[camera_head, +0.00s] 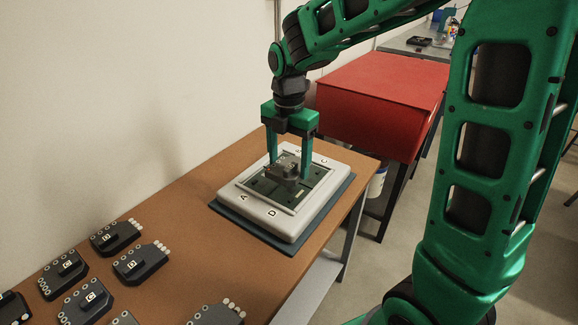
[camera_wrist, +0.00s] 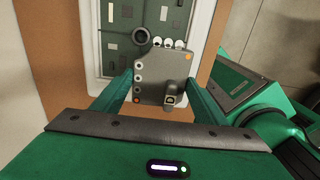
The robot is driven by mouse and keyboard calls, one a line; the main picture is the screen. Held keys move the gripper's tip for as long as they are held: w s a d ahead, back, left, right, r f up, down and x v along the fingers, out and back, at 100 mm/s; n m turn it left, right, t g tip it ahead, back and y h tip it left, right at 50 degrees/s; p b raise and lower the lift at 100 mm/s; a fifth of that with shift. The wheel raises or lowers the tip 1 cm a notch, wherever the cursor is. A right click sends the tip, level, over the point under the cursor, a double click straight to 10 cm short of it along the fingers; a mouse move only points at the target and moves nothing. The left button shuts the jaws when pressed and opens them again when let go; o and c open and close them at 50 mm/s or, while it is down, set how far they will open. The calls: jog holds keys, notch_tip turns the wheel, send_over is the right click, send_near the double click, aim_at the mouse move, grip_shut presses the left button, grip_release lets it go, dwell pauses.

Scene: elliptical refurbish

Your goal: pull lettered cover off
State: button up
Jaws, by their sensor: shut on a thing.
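A dark grey cover (camera_head: 286,169) is between the fingers of my gripper (camera_head: 289,166), over a green circuit board (camera_head: 262,187). The board lies in a light grey housing (camera_head: 316,202) with letters such as A and D on its rim. My gripper (camera_wrist: 160,82) is shut on the cover's sides. I cannot tell whether the cover still touches the board. A dark ring (camera_wrist: 141,36) shows beside it.
The housing sits on a blue-grey mat (camera_head: 252,229) on a brown table (camera_head: 186,214). Several similar dark lettered covers (camera_head: 141,263) lie at the table's near left. A red box (camera_head: 378,95) stands behind. The wall runs along the table's left side.

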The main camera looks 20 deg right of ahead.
notch_tip(320, 180, up, 10)
dwell(1.1)
jog(key=shift+f, duration=0.1)
dwell(0.3)
